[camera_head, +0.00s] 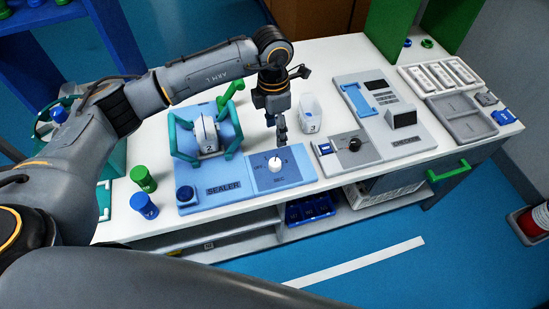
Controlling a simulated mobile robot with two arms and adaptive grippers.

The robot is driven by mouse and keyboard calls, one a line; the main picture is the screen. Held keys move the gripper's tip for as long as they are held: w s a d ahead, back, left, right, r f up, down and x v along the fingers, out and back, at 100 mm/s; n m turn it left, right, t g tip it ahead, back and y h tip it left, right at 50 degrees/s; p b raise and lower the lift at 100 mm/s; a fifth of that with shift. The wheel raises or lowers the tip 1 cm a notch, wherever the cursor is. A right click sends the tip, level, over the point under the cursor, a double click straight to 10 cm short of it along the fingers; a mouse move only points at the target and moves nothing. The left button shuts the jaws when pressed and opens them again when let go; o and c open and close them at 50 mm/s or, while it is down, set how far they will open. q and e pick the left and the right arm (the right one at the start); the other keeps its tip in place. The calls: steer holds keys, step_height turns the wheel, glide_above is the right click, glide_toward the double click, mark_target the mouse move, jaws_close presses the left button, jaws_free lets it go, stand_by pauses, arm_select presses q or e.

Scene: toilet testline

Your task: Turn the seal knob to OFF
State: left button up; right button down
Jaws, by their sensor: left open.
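The sealer (222,189) is a light blue base on the white table, with a teal-handled frame holding a white piece marked 2. On its right is a blue knob panel (298,177) with a small white knob (275,162). A dark pointer mark sits at the knob; I cannot read its setting. My left gripper (282,135) comes down from above, open, with its fingers just above and behind the knob, seemingly not touching it. The finger gap is hard to see at this angle. My right gripper is not in view.
The checker (405,136) with a black knob (354,144) stands to the right. A white container (311,113) is close to my left gripper. Green (143,178) and blue (144,205) cylinders stand at the left. Grey trays (462,116) lie at the far right.

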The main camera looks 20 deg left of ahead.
mark_target(275, 162)
arm_select(q)
steer(key=f+p, duration=0.3)
steer(key=f, duration=0.9)
steer(key=shift+s, duration=0.2)
steer(key=shift+a+f+p, duration=0.1)
steer(key=shift+f+p, duration=0.25)
steer(key=shift+f, duration=0.5)
steer(key=shift+c, duration=0.5)
steer(key=c, duration=1.1)
